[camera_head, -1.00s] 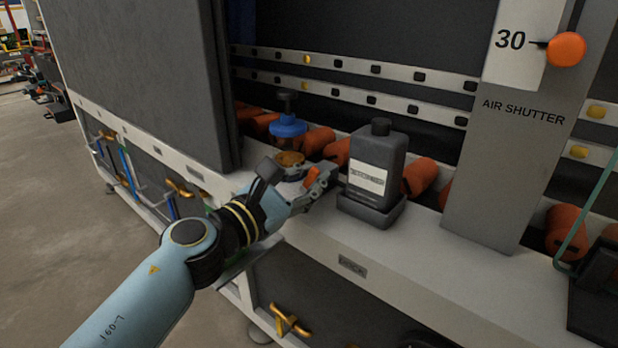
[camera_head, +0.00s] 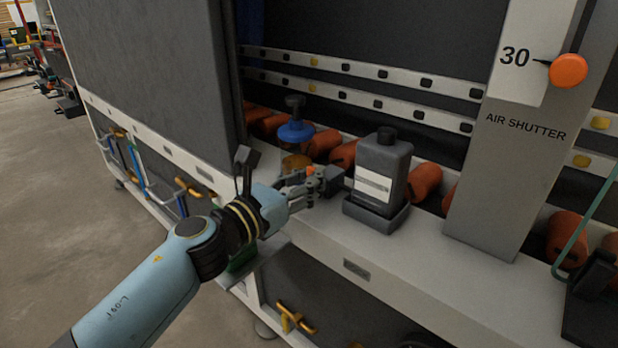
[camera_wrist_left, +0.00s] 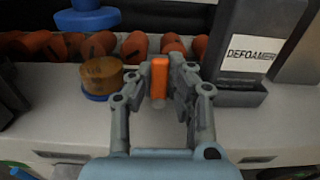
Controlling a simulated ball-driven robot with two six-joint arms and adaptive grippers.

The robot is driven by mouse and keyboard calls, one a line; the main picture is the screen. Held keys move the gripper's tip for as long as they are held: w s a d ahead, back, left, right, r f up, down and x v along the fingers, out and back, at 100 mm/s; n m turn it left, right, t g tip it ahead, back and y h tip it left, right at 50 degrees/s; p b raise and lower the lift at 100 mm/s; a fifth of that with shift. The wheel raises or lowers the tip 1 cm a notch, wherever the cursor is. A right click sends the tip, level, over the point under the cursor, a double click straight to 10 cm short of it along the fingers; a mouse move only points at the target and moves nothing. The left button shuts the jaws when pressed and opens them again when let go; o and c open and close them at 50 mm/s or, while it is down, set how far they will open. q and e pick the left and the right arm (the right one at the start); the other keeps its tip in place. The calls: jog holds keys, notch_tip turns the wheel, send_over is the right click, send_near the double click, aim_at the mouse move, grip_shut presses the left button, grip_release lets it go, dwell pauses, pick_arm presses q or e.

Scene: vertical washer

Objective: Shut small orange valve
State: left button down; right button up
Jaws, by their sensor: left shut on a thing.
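The small orange valve (camera_wrist_left: 159,77) shows in the left wrist view as an upright orange handle above the white ledge. A bit of its orange also shows in the head view (camera_head: 311,170). My left gripper (camera_head: 318,184) is at the valve, and its two fingers are shut on the handle from both sides. The fingers hide most of the valve in the head view. My right gripper is in neither view.
A dark defoamer bottle (camera_head: 380,165) stands in a tray just right of my left gripper. An amber jar (camera_wrist_left: 100,75) and a blue-topped part (camera_head: 296,130) are close on the left. Orange cylinders (camera_head: 424,181) line the back. The ledge front (camera_head: 330,226) is clear.

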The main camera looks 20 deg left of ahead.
pick_arm(q)
jog(key=c, duration=1.2)
grip_release()
jog(key=shift+c, duration=0.2)
jog(key=v, duration=1.2)
